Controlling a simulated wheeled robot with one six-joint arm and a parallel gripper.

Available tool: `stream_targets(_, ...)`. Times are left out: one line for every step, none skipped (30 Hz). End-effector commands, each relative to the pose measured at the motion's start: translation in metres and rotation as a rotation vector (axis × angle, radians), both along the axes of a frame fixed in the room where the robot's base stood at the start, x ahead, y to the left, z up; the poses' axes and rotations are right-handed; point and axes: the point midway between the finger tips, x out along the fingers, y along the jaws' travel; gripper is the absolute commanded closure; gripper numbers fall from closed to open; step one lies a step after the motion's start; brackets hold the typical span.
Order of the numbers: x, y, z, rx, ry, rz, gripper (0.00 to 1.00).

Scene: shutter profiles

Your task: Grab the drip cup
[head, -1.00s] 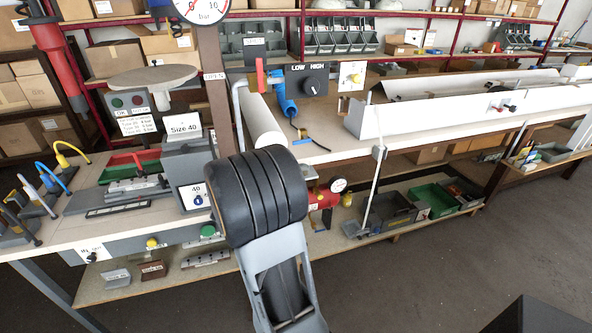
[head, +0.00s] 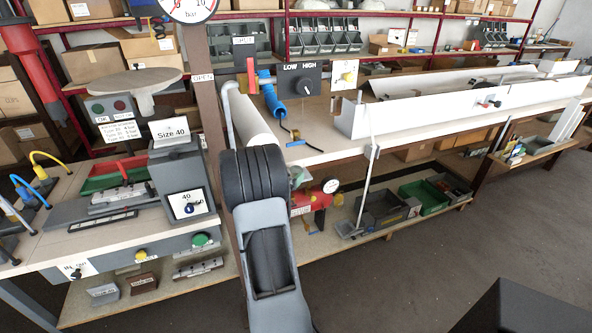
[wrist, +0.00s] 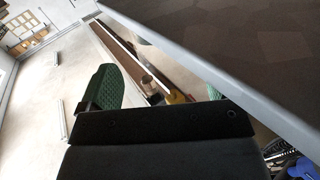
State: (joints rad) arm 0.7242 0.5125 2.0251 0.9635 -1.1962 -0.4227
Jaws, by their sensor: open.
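My gripper (wrist: 160,92) is open in the wrist view, with one green ridged finger at left and part of the other at right. Neither is seen touching a finger. In the head view, my dark arm hides most of the gripper; a green bit beside the red compressor-like unit (head: 314,198) looks like a finger. I cannot make out the cup there.
The workbench (head: 330,146) with a white profile (head: 430,112) runs above the lower shelf (head: 350,238). Dark and green bins (head: 424,198) stand on that shelf. A thin upright rod (head: 368,170) stands right of the red unit. Open floor lies at right.

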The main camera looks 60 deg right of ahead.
Motion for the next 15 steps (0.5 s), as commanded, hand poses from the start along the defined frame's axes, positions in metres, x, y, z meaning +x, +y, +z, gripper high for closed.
stream_targets(0.0, -0.002, 0.0, 0.0, 0.0, 0.0, 0.1)
stream_targets(0.0, -0.003, 0.0, 0.0, 0.0, 0.0, 0.1)
stream_targets(0.0, -0.005, 0.0, 0.0, 0.0, 0.001, 0.1)
stream_targets(0.0, -0.008, 0.0, 0.001, 0.0, 0.001, 0.1)
stream_targets(0.0, -0.011, 0.0, 0.001, 0.001, 0.001, 0.1)
stream_targets(0.0, -0.017, 0.0, 0.001, 0.001, 0.001, 0.1)
stream_targets(-0.001, -0.021, 0.0, 0.0, 0.0, 0.0, 0.1)
stream_targets(-0.001, -0.026, 0.0, 0.0, 0.0, 0.0, 0.1)
stream_targets(-0.001, -0.031, -0.001, 0.001, 0.0, 0.001, 0.1)
stream_targets(-0.001, -0.035, -0.001, 0.001, 0.001, 0.002, 0.1)
stream_targets(-0.001, -0.039, -0.001, 0.0, 0.0, 0.002, 0.1)
stream_targets(-0.001, -0.043, -0.001, 0.0, -0.001, 0.002, 0.1)
stream_targets(0.0, -0.045, -0.001, 0.001, 0.0, 0.002, 0.1)
stream_targets(0.0, -0.048, -0.001, 0.001, 0.0, 0.003, 0.1)
stream_targets(0.0, -0.05, -0.001, 0.001, -0.001, 0.003, 0.1)
